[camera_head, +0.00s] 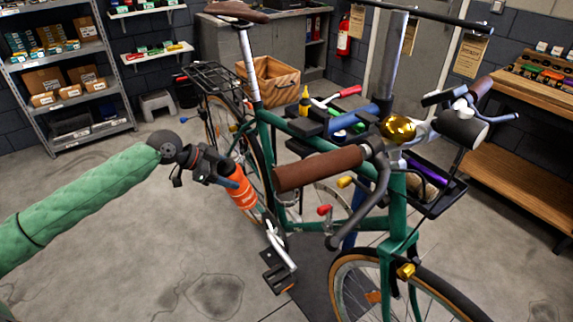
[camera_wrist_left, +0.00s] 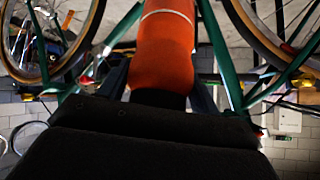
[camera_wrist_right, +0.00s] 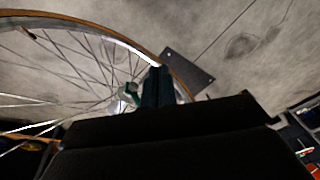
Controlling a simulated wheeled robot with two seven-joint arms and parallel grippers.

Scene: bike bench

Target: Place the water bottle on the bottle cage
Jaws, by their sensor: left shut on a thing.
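The orange water bottle (camera_head: 243,190) is held in the air beside the green bicycle frame (camera_head: 376,224), tilted, in the head view. My left gripper (camera_head: 228,180) is shut on it. In the left wrist view the orange bottle (camera_wrist_left: 165,55) stands between the two dark fingers, with green frame tubes behind it. I cannot make out the bottle cage clearly; the brown grip and frame tubes cover part of that area. My right gripper (camera_wrist_right: 158,87) shows only in its wrist view, fingers together and empty, near a spoked wheel.
The bicycle's brown handlebar grip (camera_head: 318,169) and a pedal (camera_head: 278,274) stick out near the bottle. A tool tray (camera_head: 440,205) is behind the handlebar. Shelving (camera_head: 62,75) stands at the left and a wooden bench (camera_head: 520,185) at the right. Floor at lower left is clear.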

